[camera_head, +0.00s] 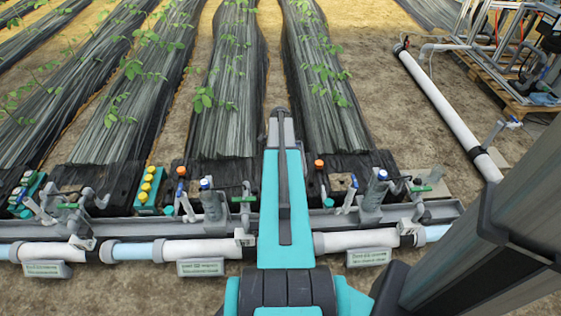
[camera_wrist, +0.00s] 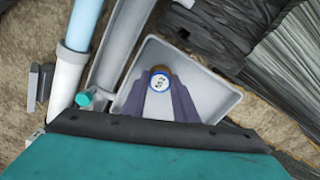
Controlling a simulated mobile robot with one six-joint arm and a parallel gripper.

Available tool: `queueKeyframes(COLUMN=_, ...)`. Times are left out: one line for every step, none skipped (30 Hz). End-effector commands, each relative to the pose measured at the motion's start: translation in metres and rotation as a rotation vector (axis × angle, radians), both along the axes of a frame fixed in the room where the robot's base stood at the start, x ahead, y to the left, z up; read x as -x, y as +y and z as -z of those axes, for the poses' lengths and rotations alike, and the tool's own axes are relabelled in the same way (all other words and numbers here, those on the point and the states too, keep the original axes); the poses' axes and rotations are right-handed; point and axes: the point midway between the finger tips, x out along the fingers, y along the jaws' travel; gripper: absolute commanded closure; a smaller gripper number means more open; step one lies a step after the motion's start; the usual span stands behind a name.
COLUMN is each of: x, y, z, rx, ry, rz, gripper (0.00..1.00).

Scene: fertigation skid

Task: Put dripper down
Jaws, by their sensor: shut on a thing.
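The dripper (camera_wrist: 160,78), a small round piece with a white, marked face, a blue ring and a brown edge, shows in the wrist view. My gripper (camera_wrist: 161,92) is shut on it, with a dark finger on either side. Below and around them is a light grey tray (camera_wrist: 226,101) with a raised rim. The dripper appears over the tray's inside; I cannot tell whether it touches the bottom. In the head view my arm hides the gripper, the dripper and the tray.
White and light-blue pipe (camera_head: 197,250) and a grey channel (camera_head: 115,211) run across the front, with valves standing along them. A teal rack with yellow-topped pieces (camera_head: 147,186) stands left. Film-covered plant beds (camera_head: 228,100) lie behind. A palletised skid (camera_head: 515,60) is back right.

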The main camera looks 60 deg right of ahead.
Motion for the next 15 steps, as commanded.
queueKeyframes(x=0.0000, y=0.0000, z=0.0009, rx=0.000, ry=0.000, rz=0.000, gripper=0.72)
queueKeyframes(x=0.0000, y=0.0000, z=0.0007, rx=0.000, ry=0.000, rz=0.000, gripper=0.67)
queueKeyframes(x=0.0000, y=0.0000, z=0.0006, rx=0.000, ry=0.000, rz=0.000, gripper=0.60)
queueKeyframes(x=0.0000, y=0.0000, z=0.0006, rx=0.000, ry=0.000, rz=0.000, gripper=0.55)
queueKeyframes(x=0.0000, y=0.0000, z=0.0006, rx=0.000, ry=0.000, rz=0.000, gripper=0.55)
queueKeyframes(x=0.0001, y=-0.0001, z=0.0006, rx=0.000, ry=0.000, rz=0.000, gripper=0.55)
queueKeyframes(x=0.0001, y=-0.0001, z=0.0006, rx=0.000, ry=0.000, rz=0.000, gripper=0.55)
queueKeyframes(x=0.0001, y=-0.0001, z=0.0006, rx=0.000, ry=0.000, rz=0.000, gripper=0.55)
queueKeyframes(x=0.0001, y=-0.0001, z=0.0005, rx=0.000, ry=0.000, rz=0.000, gripper=0.55)
queueKeyframes(x=0.0001, y=-0.0001, z=0.0005, rx=0.000, ry=0.000, rz=0.000, gripper=0.55)
queueKeyframes(x=0.0001, y=-0.0001, z=0.0005, rx=0.000, ry=0.000, rz=0.000, gripper=0.55)
queueKeyframes(x=0.0001, y=-0.0001, z=0.0004, rx=0.000, ry=0.000, rz=0.000, gripper=0.55)
queueKeyframes(x=0.0001, y=-0.0001, z=0.0003, rx=0.000, ry=0.000, rz=0.000, gripper=0.55)
queueKeyframes(x=0.0001, y=-0.0001, z=-0.0001, rx=0.000, ry=0.000, rz=0.000, gripper=0.55)
queueKeyframes(x=0.0001, y=-0.0001, z=-0.0008, rx=0.000, ry=0.000, rz=0.000, gripper=0.55)
